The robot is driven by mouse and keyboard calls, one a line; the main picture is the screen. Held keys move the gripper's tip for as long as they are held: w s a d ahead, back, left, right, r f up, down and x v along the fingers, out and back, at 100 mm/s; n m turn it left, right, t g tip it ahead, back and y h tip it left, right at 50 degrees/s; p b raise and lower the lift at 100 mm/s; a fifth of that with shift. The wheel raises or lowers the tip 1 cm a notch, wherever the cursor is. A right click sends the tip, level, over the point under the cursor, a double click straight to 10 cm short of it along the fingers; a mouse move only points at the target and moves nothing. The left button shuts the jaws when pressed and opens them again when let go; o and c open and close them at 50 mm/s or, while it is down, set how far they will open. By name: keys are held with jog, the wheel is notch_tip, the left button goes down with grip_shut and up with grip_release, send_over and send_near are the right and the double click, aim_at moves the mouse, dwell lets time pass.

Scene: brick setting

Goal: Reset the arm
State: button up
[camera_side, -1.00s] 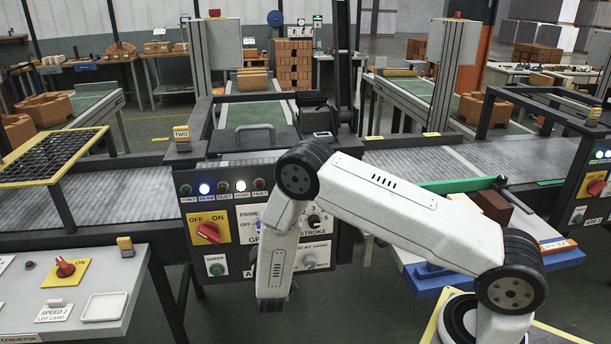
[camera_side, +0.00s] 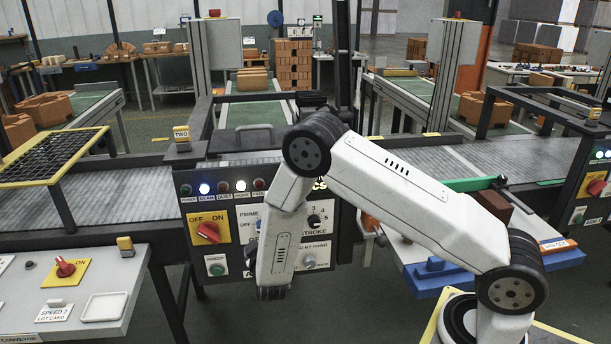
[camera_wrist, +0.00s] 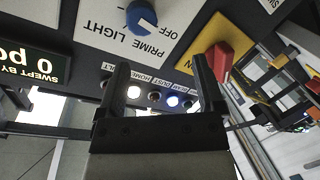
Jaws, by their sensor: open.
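My white arm stands at the right in the side view, its elbow raised in front of the control panel (camera_side: 240,262). My gripper (camera_side: 273,294) hangs from the forearm, pointing down, low in front of the panel. Its fingers are small and hard to make out there. In the wrist view the two dark fingers of my gripper (camera_wrist: 160,85) stand apart with nothing held between them. Beyond them are the panel's indicator lights, the blue knob (camera_wrist: 141,18) marked PRIME LIGHT and the red switch (camera_wrist: 220,60). Part of the panel is hidden behind my arm.
A conveyor (camera_side: 125,190) runs behind the panel. A console with a red knob (camera_side: 65,267) and a white tray (camera_side: 104,306) stands at the left. At the right, a dark brick (camera_side: 492,207) lies on a blue-edged table (camera_side: 435,282) near my base.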

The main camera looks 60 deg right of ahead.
jog(key=s+a+r+g+y, duration=0.3)
jog(key=s+a+r+y, duration=0.2)
jog(key=r+y, duration=0.25)
jog(key=s+d+r+g+y, duration=0.1)
jog(key=s+g, duration=0.6)
jog(key=s, duration=1.1)
jog(key=shift+s+r+y, duration=0.2)
jog(key=shift+r+y, duration=0.45)
jog(key=shift+r, duration=0.25)
